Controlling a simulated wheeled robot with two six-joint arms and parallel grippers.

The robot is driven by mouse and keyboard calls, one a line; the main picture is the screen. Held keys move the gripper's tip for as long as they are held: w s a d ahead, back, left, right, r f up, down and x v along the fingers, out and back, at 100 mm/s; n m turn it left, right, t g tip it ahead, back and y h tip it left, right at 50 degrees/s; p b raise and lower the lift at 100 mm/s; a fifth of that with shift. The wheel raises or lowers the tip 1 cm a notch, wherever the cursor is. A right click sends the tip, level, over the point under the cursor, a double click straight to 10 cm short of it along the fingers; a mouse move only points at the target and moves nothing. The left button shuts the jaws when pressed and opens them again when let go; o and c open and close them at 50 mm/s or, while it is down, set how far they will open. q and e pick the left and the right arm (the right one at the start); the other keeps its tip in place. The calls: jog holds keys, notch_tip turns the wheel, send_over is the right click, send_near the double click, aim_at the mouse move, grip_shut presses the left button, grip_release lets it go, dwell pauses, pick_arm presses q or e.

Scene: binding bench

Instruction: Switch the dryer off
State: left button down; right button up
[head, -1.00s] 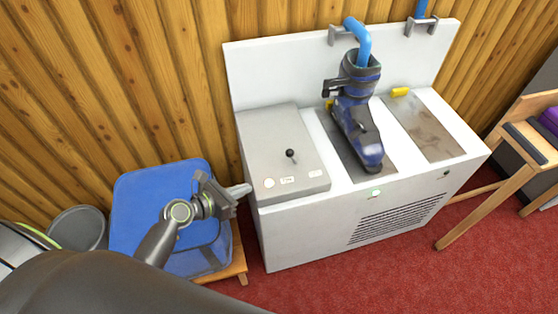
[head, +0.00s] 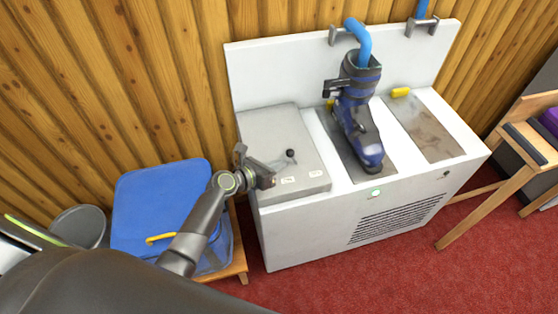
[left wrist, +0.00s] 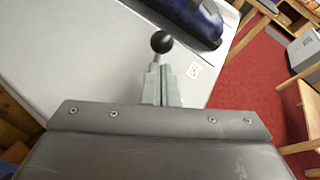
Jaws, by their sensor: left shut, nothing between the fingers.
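The dryer (head: 400,215) is a white cabinet with a grey control panel (head: 262,135) on its left top. A small lever with a black ball knob (head: 290,154) stands on the panel; the knob also shows in the left wrist view (left wrist: 161,41). A green light (head: 376,193) shows on the dryer's front. My left gripper (head: 268,178) is shut and empty, at the panel's front left edge, left of the lever. In the left wrist view its fingertips (left wrist: 161,80) appear just below the knob; whether they touch the lever I cannot tell. My right gripper is not in view.
A dark blue boot (head: 360,115) sits on the dryer's middle bay under a blue hose (head: 360,40). The right bay (head: 425,125) is empty. A blue bin (head: 160,200) stands left of the dryer, a wooden bench (head: 500,165) right. Red floor lies in front.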

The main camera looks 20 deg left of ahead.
pick_arm(q)
jog(key=shift+w+d+r, duration=0.15)
jog(key=shift+w+r, duration=0.05)
jog(key=shift+w, duration=0.2)
